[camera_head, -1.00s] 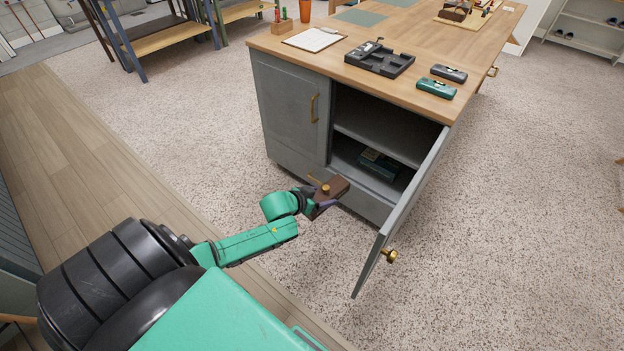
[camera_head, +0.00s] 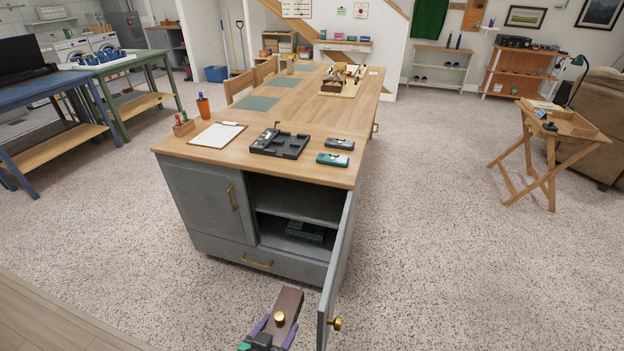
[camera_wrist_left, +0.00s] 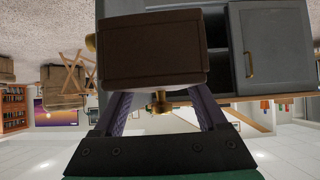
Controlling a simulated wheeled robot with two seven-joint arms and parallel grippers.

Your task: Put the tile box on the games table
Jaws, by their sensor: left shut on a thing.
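A dark brown box with a brass knob, which I take for the tile box (camera_head: 288,301), is held in my left gripper (camera_head: 275,326) at the bottom of the head view. In the left wrist view the box (camera_wrist_left: 152,52) lies across the ends of the two purple fingers, with the knob between them. It is in the air, left of the open cabinet door. A large wooden-topped table (camera_head: 310,104) with a grey cabinet base stands ahead; I cannot tell whether this is the games table. My right gripper is out of view.
The open grey door (camera_head: 338,270) juts toward me beside the held box. A black tray (camera_head: 279,143), a clipboard (camera_head: 217,135) and two small cases (camera_head: 333,159) lie on the tabletop's near end. A folding tray table (camera_head: 548,150) stands at right.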

